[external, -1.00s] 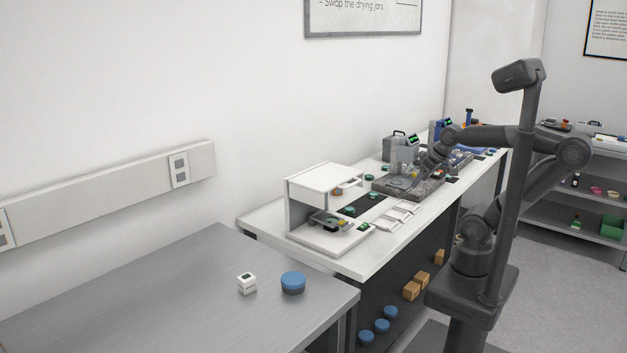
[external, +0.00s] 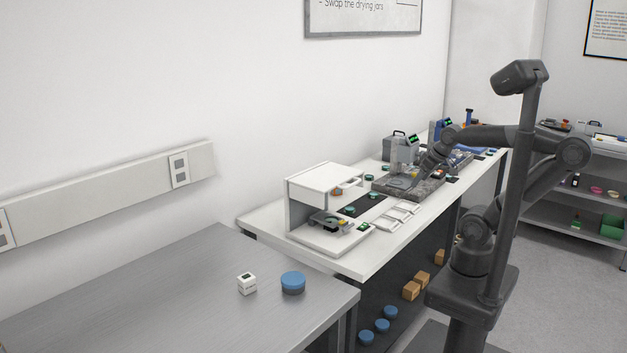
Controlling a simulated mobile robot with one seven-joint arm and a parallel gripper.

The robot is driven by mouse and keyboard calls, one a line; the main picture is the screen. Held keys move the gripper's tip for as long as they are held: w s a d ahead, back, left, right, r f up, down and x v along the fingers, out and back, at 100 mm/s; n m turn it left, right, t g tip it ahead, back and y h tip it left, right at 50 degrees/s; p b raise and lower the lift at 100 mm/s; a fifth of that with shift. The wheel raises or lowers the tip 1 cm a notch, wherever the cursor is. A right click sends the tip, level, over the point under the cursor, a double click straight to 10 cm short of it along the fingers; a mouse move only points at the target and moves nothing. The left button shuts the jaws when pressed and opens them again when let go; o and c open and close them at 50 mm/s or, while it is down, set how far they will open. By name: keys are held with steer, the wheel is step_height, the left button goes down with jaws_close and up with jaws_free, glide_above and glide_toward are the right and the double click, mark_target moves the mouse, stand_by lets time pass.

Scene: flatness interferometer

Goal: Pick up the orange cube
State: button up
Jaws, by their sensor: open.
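My gripper (external: 416,179) is small in the external view, pointing down over the dark granite plate (external: 397,190) on the white bench. Its fingers are hard to make out; the jaws are open. A small orange-red block (external: 438,174) shows at the back right of the granite plate, just right of my gripper. It may be the orange cube, but it is too small to be sure of its shape. I see nothing held, and I cannot tell whether the gripper touches anything.
A white instrument housing (external: 325,200) stands on the bench's near end, with white trays (external: 402,213) beside it. A grey device (external: 404,152) stands behind the granite plate. The grey table (external: 170,300) in front holds a white block (external: 247,283) and a blue-lidded jar (external: 293,282).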

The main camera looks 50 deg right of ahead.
steer(key=shift+c, duration=0.3)
steer(key=w+d+r+m, duration=0.2)
steer(key=w+r, duration=0.1)
steer(key=w, duration=0.8)
steer(key=m+g+h, duration=0.2)
steer(key=m, duration=0.3)
glide_above(337, 189)
steer(key=d, duration=0.1)
steer(key=f, duration=1.8)
steer(key=shift+s+d+f, duration=0.15)
steer(key=shift+s+f, duration=0.1)
steer(key=shift+s, duration=0.1)
steer(key=shift+w+x, duration=0.2)
steer(key=shift+x, duration=1.1)
steer(key=shift+w+x, duration=0.15)
steer(key=shift+x, duration=1.15)
steer(key=shift+r, duration=0.1)
steer(key=shift+c, duration=0.5)
